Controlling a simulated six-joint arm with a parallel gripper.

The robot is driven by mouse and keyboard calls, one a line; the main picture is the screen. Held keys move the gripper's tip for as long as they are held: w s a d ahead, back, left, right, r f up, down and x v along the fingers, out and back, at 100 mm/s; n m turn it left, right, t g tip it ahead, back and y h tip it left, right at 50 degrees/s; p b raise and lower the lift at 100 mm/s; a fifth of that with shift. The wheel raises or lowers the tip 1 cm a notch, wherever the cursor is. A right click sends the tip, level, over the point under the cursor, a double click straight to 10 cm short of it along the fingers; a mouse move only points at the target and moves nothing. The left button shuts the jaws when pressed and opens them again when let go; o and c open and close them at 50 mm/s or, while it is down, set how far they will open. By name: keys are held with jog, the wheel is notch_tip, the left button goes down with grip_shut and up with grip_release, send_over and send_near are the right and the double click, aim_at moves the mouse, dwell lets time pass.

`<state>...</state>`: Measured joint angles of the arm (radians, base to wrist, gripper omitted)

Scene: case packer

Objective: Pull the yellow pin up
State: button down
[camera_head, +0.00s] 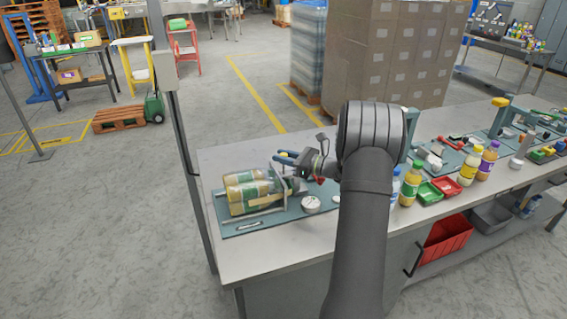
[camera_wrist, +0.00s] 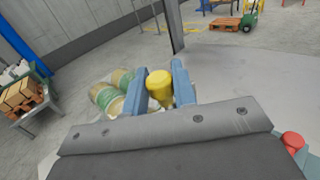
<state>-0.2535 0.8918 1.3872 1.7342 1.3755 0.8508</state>
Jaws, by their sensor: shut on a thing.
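The yellow pin (camera_wrist: 160,88) shows in the wrist view as a rounded yellow head with a narrower neck. It sits between the two blue fingers of my gripper (camera_wrist: 161,80), which are shut on it. The pin's lower end is hidden behind the wrist housing. In the head view my gripper (camera_head: 285,157) is above the left end of the bench, beside a metal fixture plate (camera_head: 288,184). I cannot make out the pin clearly in the head view.
A white round part (camera_head: 311,204) is on the teal board. Upright bottles (camera_head: 410,184) and red and green trays (camera_head: 444,186) stand to the right.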

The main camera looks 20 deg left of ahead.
jog(key=c, duration=1.2)
grip_release()
jog(key=shift+r, duration=0.25)
jog(key=shift+f, duration=0.1)
jog(key=d, duration=1.7)
jog(key=shift+d, duration=0.25)
jog(key=a, duration=1.7)
jog(key=shift+a, duration=0.2)
jog(key=shift+f, duration=0.4)
